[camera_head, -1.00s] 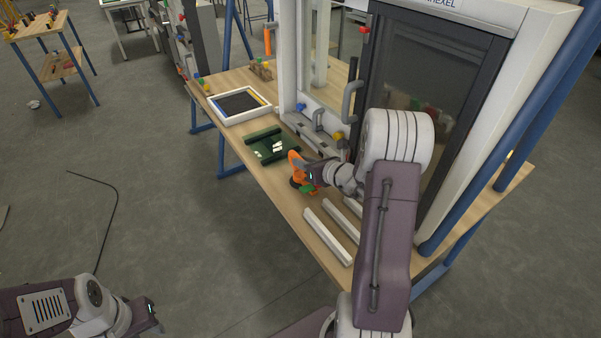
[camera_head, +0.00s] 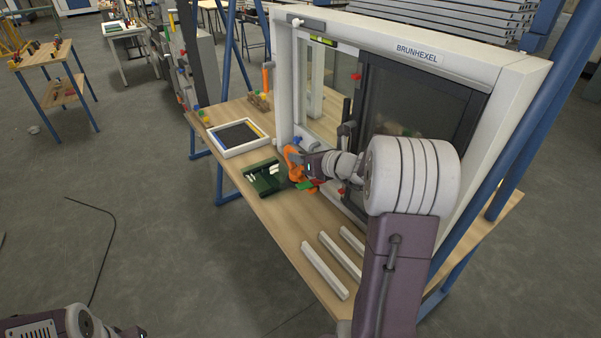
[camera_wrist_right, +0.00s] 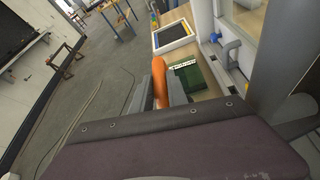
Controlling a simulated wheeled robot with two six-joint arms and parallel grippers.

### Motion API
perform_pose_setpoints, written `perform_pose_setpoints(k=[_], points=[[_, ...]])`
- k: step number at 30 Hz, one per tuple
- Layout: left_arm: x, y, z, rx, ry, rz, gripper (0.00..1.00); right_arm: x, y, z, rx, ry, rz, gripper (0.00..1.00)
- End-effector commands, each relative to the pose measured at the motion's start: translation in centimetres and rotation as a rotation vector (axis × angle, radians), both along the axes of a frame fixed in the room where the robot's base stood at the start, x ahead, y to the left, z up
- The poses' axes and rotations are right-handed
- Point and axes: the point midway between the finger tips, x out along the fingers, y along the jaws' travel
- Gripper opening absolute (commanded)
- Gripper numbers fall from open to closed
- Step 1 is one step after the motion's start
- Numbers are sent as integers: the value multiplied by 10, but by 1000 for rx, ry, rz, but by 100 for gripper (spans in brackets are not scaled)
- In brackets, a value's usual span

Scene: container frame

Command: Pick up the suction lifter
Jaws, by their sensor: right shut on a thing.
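The suction lifter (camera_head: 293,161) has an orange handle, with red and green parts low on it. My right gripper (camera_head: 299,164) is shut on the orange handle and holds it over the workbench, in front of the window frame. In the right wrist view the orange handle (camera_wrist_right: 160,84) stands between the two grey fingers of my right gripper (camera_wrist_right: 158,94). The lifter's underside is hidden there. My left gripper (camera_head: 133,332) is at the bottom edge of the head view, far from the lifter, and its fingers are not clear.
A white-framed window unit (camera_head: 400,42) stands along the back of the workbench (camera_head: 275,224). A white tray (camera_head: 222,152) and a dark green stand (camera_head: 262,180) are to the left of the lifter. White bars (camera_head: 325,268) lie at the front right. Open floor is at left.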

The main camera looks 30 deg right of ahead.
Motion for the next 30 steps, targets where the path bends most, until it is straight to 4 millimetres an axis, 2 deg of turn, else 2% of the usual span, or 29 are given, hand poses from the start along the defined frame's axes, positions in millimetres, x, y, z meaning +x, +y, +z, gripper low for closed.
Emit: perform_pose_setpoints(k=[1,6,12,15,21,26,30], points=[[0,0,9,0,0,0,36,0,0,20,-4,-7,1,0],[0,0,25,0,0,0,36,0,0,61,-4,-6,1,0],[0,0,40,0,0,0,36,0,0,102,-3,-5,1,0],[0,0,45,0,0,0,36,0,0,116,-3,-3,1,0],[0,0,49,0,0,0,36,0,0,129,-1,-2,0,0],[0,0,49,0,0,0,36,0,0,129,0,-2,6,0],[0,0,49,0,1,0,36,-1,9,130,0,-1,72,0]])
